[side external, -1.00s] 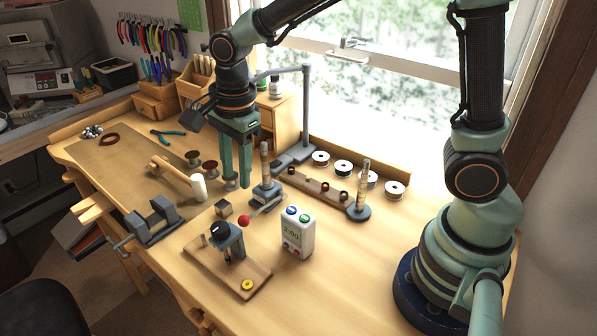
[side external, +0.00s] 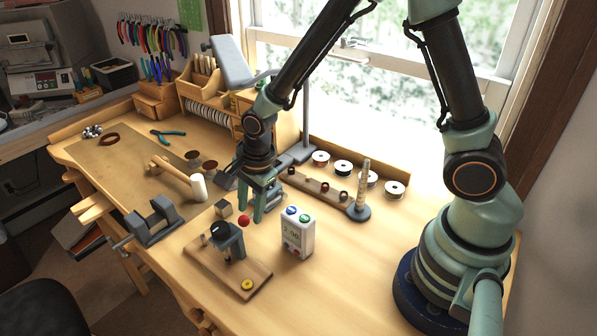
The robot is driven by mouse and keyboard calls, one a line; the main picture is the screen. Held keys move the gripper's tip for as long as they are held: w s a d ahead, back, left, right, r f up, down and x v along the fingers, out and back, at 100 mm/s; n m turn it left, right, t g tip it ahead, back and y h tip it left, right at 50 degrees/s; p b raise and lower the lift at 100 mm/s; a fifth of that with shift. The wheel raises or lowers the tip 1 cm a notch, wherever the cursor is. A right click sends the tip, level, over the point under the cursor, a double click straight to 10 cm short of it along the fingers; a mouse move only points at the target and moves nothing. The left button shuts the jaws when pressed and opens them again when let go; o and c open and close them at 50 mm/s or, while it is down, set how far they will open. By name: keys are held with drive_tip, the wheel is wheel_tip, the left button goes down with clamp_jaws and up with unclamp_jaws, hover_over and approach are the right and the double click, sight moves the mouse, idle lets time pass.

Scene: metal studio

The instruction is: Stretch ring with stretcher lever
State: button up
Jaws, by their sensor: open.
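My gripper (side external: 257,208) is open and low over the middle of the bench, fingers pointing down. The red ball knob (side external: 244,221) of the stretcher lever shows just left of the fingertips; I cannot tell whether they touch it. I cannot make out a ring on the stretcher. A stepped ring mandrel (side external: 364,185) stands upright on a dark round base to the right. A wooden strip (side external: 302,183) behind my gripper holds small dark ring-like pieces.
A white timer box (side external: 297,232) stands close to the right front. Spools (side external: 343,167) line the back. The right front is clear.

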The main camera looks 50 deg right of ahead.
drive_tip(key=shift+w+f, duration=0.25)
drive_tip(key=shift+f, duration=0.75)
drive_tip(key=shift+c, duration=0.3)
clamp_jaws()
drive_tip(key=shift+a, duration=0.15)
idle(0.4)
